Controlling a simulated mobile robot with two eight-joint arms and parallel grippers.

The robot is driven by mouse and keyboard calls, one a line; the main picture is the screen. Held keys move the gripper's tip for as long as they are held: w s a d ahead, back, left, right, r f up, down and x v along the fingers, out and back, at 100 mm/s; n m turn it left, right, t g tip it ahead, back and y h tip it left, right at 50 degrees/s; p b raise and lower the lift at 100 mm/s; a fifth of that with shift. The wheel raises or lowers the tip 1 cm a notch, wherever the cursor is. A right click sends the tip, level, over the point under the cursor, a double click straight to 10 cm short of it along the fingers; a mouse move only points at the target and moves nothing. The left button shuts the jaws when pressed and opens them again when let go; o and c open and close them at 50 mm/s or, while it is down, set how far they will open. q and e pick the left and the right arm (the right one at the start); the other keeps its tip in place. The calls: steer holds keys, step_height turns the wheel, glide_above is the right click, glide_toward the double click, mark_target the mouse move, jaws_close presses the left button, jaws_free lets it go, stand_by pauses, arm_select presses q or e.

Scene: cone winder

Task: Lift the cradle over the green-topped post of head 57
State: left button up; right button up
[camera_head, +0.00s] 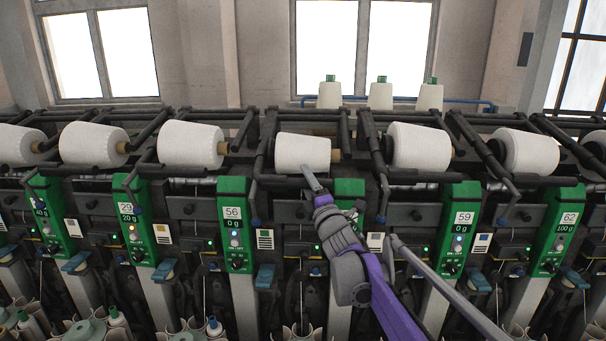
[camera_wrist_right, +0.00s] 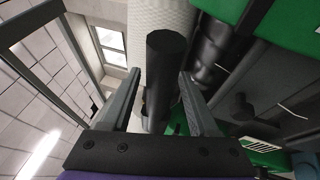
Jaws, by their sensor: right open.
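A white yarn cone (camera_head: 303,153) sits in its dark cradle (camera_head: 263,150) above a green-topped post (camera_head: 347,187) mostly hidden behind my right arm. The number on that post cannot be read; it stands between the posts marked 56 and 59. My right gripper (camera_head: 314,180) is just below the front of this cone. In the right wrist view, my right gripper (camera_wrist_right: 160,75) is open, with a dark round bar (camera_wrist_right: 166,60) between its fingers. Whether the fingers touch the bar cannot be told. The white cone (camera_wrist_right: 165,14) shows beyond. My left gripper is not in view.
Green post 56 (camera_head: 234,225) stands to the left and green post 59 (camera_head: 460,230) to the right. Neighbouring cones (camera_head: 190,145) (camera_head: 421,147) rest in their own dark cradles close on both sides. Several white cones (camera_head: 380,95) stand upright behind the machine.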

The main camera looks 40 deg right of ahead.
steer(key=shift+x, duration=1.2)
jaws_close()
stand_by(0.6)
